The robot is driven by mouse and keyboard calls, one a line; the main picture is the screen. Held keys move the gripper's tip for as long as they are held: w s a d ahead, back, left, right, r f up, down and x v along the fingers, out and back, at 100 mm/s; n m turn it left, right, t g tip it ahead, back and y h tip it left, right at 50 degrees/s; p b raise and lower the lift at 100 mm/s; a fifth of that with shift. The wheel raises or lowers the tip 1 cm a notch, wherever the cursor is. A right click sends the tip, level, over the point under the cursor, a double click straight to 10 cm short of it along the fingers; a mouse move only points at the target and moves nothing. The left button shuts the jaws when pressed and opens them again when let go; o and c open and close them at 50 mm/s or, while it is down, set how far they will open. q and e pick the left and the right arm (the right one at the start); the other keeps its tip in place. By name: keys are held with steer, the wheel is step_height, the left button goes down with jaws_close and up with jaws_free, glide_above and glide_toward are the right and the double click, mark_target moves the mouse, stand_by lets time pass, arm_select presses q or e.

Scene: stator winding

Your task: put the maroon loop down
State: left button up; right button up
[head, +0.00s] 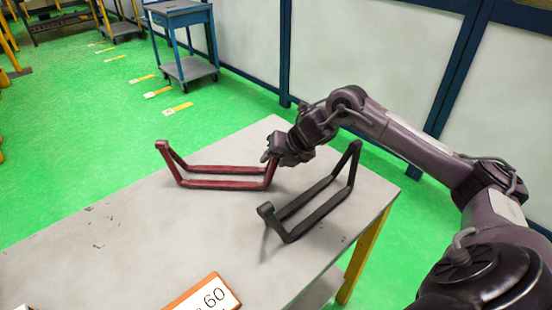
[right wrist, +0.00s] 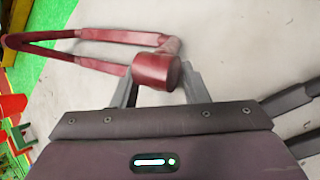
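The maroon loop (head: 225,184) is a long frame with two raised ends, over the far left part of the grey table (head: 150,225). I cannot tell whether its long bars touch the tabletop. My right gripper (head: 270,158) is at its right raised end. In the right wrist view, the fingers of my right gripper (right wrist: 158,88) lie close against both sides of the loop's thick rounded end (right wrist: 157,71), and the gripper looks shut on it. The rest of the maroon loop (right wrist: 100,36) stretches away to the left. My left gripper is not in view.
A black loop (head: 310,205) of like shape stands on the table to the right, close to my right gripper. A sign with an orange edge (head: 205,295) is at the table's front. The table's left part is clear. A blue cart (head: 185,40) stands far behind.

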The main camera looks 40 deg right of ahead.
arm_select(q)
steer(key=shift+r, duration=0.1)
arm_select(e)
steer(key=shift+r, duration=0.1)
steer(key=shift+s+d+r, duration=0.1)
steer(key=shift+r, duration=0.15)
arm_select(q)
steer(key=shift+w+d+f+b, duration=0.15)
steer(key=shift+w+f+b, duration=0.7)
steer(key=shift+b, duration=0.15)
arm_select(e)
steer(key=v, duration=1.1)
steer(key=shift+r, duration=0.25)
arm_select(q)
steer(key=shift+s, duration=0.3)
arm_select(e)
steer(key=shift+s, duration=0.15)
